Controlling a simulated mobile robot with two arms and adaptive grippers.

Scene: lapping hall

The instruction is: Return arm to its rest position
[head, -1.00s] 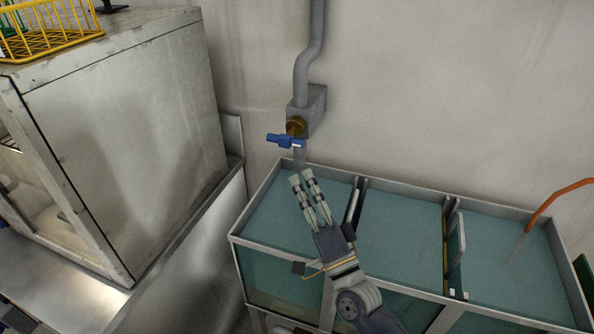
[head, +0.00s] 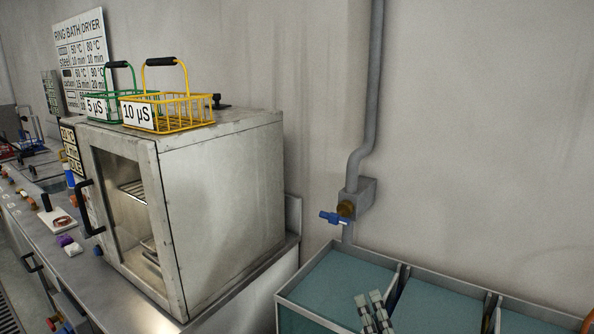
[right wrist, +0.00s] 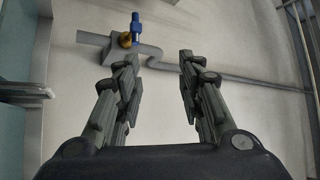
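My right gripper (head: 369,300) shows at the bottom edge of the head view, over the water-filled tanks. Only its fingers are visible there; the rest is cut off. In the right wrist view its two fingers (right wrist: 158,62) stand apart with nothing between them. Beyond them is a valve with a blue handle (head: 334,218) on a grey wall pipe. The blue handle also shows in the right wrist view (right wrist: 135,27), apart from the fingers. My left gripper is in neither view.
The divided tank (head: 318,318) stands against the wall at lower right. A metal dryer cabinet (head: 225,200) stands left of it, with a yellow basket (head: 185,110) and a green basket (head: 103,108) on top. A bench with small items runs left.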

